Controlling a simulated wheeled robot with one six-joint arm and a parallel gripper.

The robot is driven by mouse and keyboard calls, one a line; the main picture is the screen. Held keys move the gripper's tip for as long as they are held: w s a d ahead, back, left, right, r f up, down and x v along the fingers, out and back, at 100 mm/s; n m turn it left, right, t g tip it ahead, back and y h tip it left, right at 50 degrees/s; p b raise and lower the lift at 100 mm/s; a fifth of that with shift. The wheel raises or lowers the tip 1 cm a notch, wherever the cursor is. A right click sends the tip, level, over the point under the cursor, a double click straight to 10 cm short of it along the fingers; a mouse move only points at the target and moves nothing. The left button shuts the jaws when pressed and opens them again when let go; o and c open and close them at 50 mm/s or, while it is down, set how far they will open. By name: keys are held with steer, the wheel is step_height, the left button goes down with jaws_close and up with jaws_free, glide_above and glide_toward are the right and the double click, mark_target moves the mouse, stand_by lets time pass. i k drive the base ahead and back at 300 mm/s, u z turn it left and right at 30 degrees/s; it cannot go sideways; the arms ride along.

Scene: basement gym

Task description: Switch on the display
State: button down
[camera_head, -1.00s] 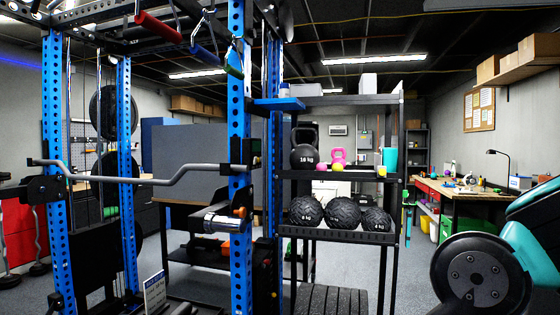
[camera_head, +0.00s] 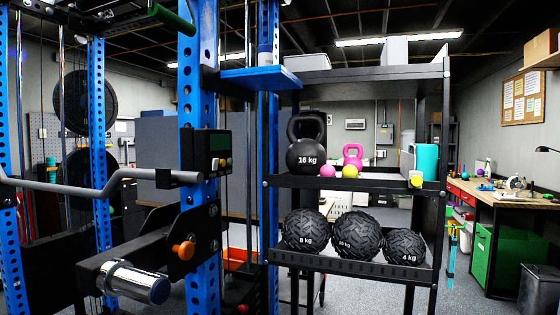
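A small black box with a display (camera_head: 219,141) is mounted on the blue rack upright (camera_head: 199,80), left of the picture's middle. Its small screen looks dark greenish, and I make out no clear digits on it. Small pale and yellowish buttons (camera_head: 222,163) sit below the screen; their markings are too small to read. My gripper is not in view.
A grey barbell (camera_head: 120,180) ends close to the display box's left. Below it, a chrome cylinder (camera_head: 135,282) and orange knob (camera_head: 184,250) stick out. A blue shelf (camera_head: 260,78) juts out above right.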

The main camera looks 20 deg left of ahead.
mark_target(215, 163)
steer(key=u, duration=0.25)
steer(key=i, duration=1.4)
steer(key=u, duration=0.6)
